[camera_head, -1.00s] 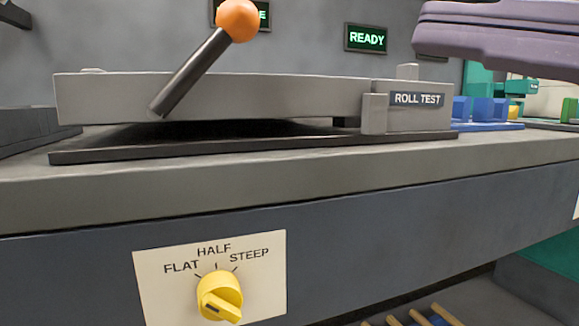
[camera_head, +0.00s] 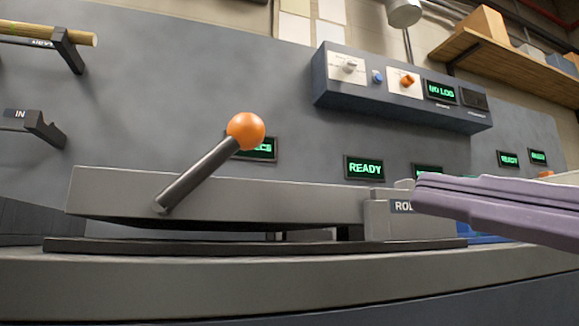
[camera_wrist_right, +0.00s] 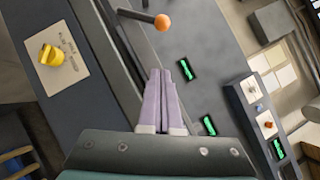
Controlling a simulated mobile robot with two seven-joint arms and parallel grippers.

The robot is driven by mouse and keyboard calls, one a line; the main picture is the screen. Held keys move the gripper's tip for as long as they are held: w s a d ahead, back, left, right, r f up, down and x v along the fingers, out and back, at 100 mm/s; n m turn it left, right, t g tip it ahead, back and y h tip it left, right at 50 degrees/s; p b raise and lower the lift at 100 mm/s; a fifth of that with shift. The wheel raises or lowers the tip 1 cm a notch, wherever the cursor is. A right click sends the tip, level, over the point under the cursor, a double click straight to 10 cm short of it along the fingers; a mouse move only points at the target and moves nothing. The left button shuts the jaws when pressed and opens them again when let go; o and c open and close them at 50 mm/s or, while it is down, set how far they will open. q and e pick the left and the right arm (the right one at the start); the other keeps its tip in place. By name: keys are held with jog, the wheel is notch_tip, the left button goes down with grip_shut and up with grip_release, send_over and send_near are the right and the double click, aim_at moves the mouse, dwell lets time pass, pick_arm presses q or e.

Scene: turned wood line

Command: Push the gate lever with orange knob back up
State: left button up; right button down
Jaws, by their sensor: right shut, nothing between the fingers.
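The gate lever is a dark rod (camera_head: 197,175) with an orange knob (camera_head: 246,131). It slants up and to the right from the front of the grey roll test unit (camera_head: 300,203). The knob also shows near the top of the wrist view (camera_wrist_right: 162,22). My right gripper (camera_head: 422,192), with pale purple fingers, is shut and empty. It is to the right of the knob and apart from it, partly covering the unit's "ROLL TEST" label. In the wrist view the closed fingers (camera_wrist_right: 160,76) point toward the lever side. My left gripper is not in view.
A green "READY" display (camera_head: 366,168) is on the back wall. A control box (camera_head: 400,92) with switches hangs above it. A yellow dial (camera_wrist_right: 49,55) sits on the bench's front panel. The space between gripper and knob looks clear.

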jog(key=s+a+r+p+x, duration=0.1)
jog(key=s+p+x, duration=0.1)
jog(key=p+x, duration=0.5)
jog(key=shift+x, duration=2.6)
jog(key=shift+s+a+p, duration=0.2)
jog(key=shift+p, duration=0.1)
